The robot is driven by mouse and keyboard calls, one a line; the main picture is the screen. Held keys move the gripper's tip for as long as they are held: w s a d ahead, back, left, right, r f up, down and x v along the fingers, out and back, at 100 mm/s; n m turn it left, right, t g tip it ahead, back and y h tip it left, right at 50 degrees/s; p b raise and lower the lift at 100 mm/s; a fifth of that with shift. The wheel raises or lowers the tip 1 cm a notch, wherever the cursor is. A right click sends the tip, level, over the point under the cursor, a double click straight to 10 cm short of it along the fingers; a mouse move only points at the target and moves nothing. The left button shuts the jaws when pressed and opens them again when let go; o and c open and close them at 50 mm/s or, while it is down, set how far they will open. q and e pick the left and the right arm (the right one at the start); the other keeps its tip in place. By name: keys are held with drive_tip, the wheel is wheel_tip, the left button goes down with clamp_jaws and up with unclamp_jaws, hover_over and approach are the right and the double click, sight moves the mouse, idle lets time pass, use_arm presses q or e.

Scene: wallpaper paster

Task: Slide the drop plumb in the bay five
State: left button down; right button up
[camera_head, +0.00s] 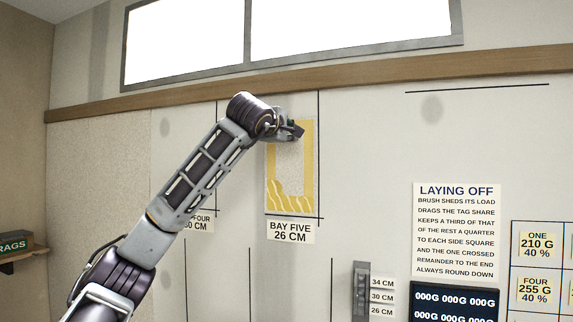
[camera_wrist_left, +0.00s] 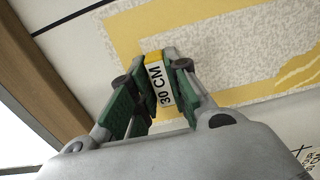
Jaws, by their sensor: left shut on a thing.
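The drop (camera_head: 306,165) is a speckled pale sheet with a yellow border and wavy yellow bottom, flat on the wall above the bay five sign (camera_head: 290,232), which reads 26 CM. It looks near upright, its right edge slightly left of a vertical black line and its bottom just above a horizontal one. My left gripper (camera_head: 297,130) is at the drop's top. In the wrist view, my left gripper (camera_wrist_left: 154,85) is shut on a tab marked 30 CM (camera_wrist_left: 161,84), over the drop's yellow border (camera_wrist_left: 125,40). The tab's join to the drop is unclear. My right gripper is out of view.
A wooden rail (camera_head: 400,68) and window (camera_head: 350,22) lie above. A grey upright holder (camera_head: 361,290) with 34, 30 and 26 CM labels stands lower right, beside a dark display (camera_head: 455,300) and a laying off notice (camera_head: 456,230).

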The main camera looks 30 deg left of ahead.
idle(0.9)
use_arm(q)
drive_tip(key=c, duration=1.7)
unclamp_jaws()
drive_tip(key=o, duration=0.4)
drive_tip(key=shift+w, duration=0.15)
drive_tip(key=shift+s, duration=0.25)
drive_tip(key=shift+s+d+r, duration=0.1)
drive_tip(key=shift+s+d, duration=0.3)
drive_tip(key=shift+s, duration=1.5)
drive_tip(key=shift+s+d+f, duration=0.1)
drive_tip(key=shift+s+d, duration=0.25)
drive_tip(key=shift+s, duration=1.5)
drive_tip(key=shift+s+d+r, duration=0.1)
drive_tip(key=shift+s+d, duration=0.3)
drive_tip(key=shift+s, duration=1.5)
